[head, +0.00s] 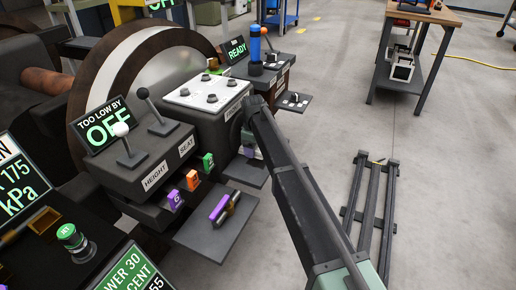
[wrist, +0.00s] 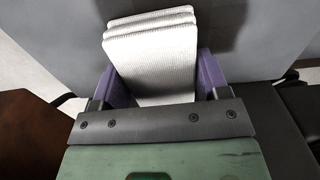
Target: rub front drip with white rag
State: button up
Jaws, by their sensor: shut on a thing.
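In the wrist view my gripper (wrist: 162,82) has purple fingers shut on the white rag (wrist: 152,45). The rag is a folded, ribbed white cloth that sticks out beyond the fingertips. A grey surface (wrist: 258,40) lies just past the rag, with a dark shadow at its right; I cannot tell whether the rag touches it. In the head view my arm reaches to the front of the grey box with the white-topped panel (head: 208,94), and my gripper is mostly hidden there. No drip can be made out in either view.
Lever boxes marked HEIGHT and SEAT (head: 150,160) stand left, beside a large wheel (head: 135,70).

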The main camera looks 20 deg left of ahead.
aim_at(259, 160)
jog(key=shift+s+a+r, duration=0.1)
jog(key=shift+s, duration=0.85)
jog(key=shift+s+d, duration=0.1)
jog(key=shift+d, duration=3.8)
jog(key=shift+s+a, duration=0.1)
jog(key=shift+s, duration=0.75)
jog(key=shift+w+a, duration=0.1)
jog(key=shift+a, duration=3.7)
notch_tip(259, 160, up, 6)
jog(key=p, duration=0.6)
